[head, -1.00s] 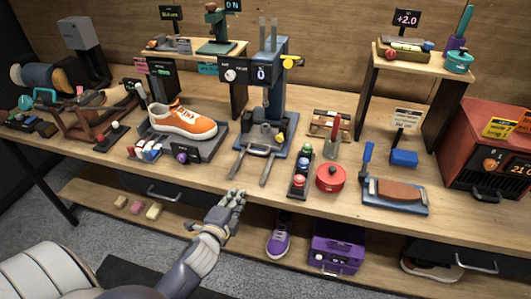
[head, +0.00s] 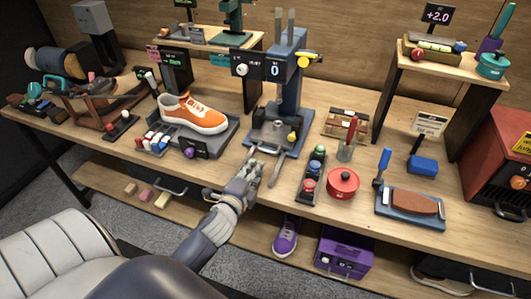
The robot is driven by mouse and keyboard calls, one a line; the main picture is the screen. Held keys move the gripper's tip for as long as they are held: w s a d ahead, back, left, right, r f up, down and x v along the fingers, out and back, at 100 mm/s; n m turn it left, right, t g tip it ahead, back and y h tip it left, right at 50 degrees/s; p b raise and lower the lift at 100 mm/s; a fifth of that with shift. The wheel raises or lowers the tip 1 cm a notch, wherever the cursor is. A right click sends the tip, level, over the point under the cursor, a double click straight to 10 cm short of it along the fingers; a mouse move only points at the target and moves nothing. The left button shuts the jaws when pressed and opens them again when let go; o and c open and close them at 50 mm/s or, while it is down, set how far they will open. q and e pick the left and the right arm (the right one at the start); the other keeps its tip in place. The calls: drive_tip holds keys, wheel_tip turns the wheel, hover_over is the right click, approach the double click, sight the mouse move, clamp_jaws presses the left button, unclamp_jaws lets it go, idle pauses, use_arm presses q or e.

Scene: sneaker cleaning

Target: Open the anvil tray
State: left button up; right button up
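The blue press (head: 288,95) stands on the bench with a display reading 0 on its head. The anvil tray (head: 268,138) sits low at the press's front, with two grey rails reaching out toward the bench edge. A small yellow-topped piece (head: 292,136) is at its right side. My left gripper (head: 256,168) is at the front of the tray, over the left rail, and hides part of it. Its fingers point toward the tray; I cannot tell whether they touch or grip anything. My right gripper is out of view.
An orange sneaker (head: 195,114) rests on a grey stand left of the press. A rack of coloured bottles (head: 310,178) and a red pot (head: 342,183) stand close on the right. A drawer handle (head: 165,184) lies below the bench edge.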

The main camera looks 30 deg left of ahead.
use_arm(q)
drive_tip(key=x, duration=0.4)
drive_tip(key=shift+w, duration=0.4)
drive_tip(key=x, duration=0.3)
drive_tip(key=shift+w+a+f+p, duration=0.1)
drive_tip(key=shift+w+f+p, duration=0.05)
drive_tip(key=shift+p, duration=0.2)
drive_tip(key=shift+w+a+f, duration=0.1)
drive_tip(key=shift+w, duration=0.35)
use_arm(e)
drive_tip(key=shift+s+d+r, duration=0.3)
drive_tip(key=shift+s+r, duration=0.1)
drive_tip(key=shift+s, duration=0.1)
use_arm(q)
clamp_jaws()
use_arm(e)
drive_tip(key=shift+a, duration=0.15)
